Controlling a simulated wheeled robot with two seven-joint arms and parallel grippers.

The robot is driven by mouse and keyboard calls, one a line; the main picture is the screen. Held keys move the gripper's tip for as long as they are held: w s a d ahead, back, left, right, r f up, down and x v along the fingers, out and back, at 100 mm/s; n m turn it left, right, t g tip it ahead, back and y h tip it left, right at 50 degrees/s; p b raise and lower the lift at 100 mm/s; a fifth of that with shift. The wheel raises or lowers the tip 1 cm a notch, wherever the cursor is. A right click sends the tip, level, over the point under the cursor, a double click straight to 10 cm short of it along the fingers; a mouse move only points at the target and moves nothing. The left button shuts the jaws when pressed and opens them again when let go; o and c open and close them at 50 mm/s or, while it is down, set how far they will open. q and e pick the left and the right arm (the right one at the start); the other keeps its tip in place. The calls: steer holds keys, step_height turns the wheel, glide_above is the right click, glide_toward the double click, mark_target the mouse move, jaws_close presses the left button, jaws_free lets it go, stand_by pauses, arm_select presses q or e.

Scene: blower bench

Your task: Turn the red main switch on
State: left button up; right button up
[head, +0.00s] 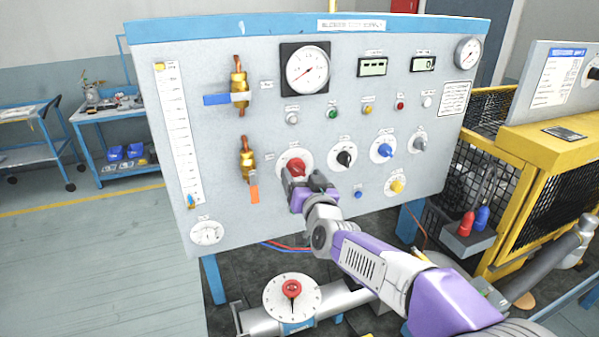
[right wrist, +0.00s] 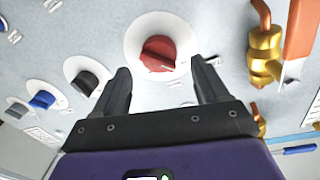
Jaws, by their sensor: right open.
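The red main switch (head: 296,167) is a round red knob on a white disc, on the grey panel below its middle. In the right wrist view the red knob (right wrist: 158,50) shows whole, with a pale line on its face. My right gripper (head: 308,183) is in front of the panel, just below the knob. In the right wrist view my right gripper (right wrist: 161,68) is open, its two dark fingers apart on either side of the knob's near edge, nothing between them. I cannot tell whether they touch the knob. My left gripper is not in view.
A black knob (head: 344,155), a blue knob (head: 384,151) and a grey knob (head: 419,142) sit to the right. A brass valve with an orange handle (head: 254,190) is close on the left. A red-knobbed dial (head: 291,292) is below the panel. A yellow cage (head: 548,160) stands right.

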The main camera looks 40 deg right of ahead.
mark_target(297, 169)
steer(key=shift+x, duration=1.35)
steer(key=shift+c, duration=0.2)
steer(key=c, duration=1)
